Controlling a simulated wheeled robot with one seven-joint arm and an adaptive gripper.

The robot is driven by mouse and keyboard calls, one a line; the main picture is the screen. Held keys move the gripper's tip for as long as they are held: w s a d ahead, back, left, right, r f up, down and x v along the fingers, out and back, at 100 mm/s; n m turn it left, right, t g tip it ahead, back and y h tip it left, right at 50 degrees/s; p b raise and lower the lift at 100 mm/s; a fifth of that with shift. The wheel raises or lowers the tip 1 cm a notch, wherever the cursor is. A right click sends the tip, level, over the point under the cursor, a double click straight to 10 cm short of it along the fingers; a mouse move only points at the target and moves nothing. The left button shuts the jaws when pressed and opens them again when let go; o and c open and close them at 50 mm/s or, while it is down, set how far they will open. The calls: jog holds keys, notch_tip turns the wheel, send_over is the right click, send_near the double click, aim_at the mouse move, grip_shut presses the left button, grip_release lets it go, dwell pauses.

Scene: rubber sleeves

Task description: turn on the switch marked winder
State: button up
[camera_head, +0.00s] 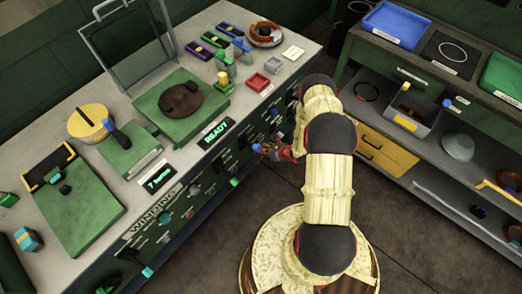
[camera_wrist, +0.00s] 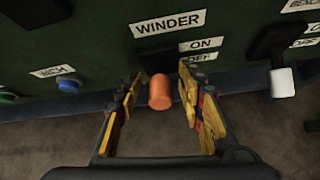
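In the wrist view, the switch marked WINDER (camera_wrist: 158,92) has a dark lever with an orange tip that points down and toward the camera. Its WINDER label (camera_wrist: 167,23) is above, with an ON label (camera_wrist: 200,44) and a partly hidden OFF label (camera_wrist: 198,57) to the right. My gripper (camera_wrist: 160,80) is open, with one yellow finger on each side of the orange tip. I see gaps between tip and fingers. In the head view, my gripper (camera_head: 272,151) is at the front panel of the green bench, and the winder switch cannot be made out there.
In the wrist view, a white-tipped switch (camera_wrist: 282,82) stands to the right. A blue button (camera_wrist: 69,85) and part of a green button (camera_wrist: 6,97) are to the left. In the head view, the bench panel (camera_head: 190,195) carries several other controls, and a shelf unit (camera_head: 405,125) stands right of my arm.

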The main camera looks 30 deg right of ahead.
jog(key=v, duration=1.2)
dwell(0.7)
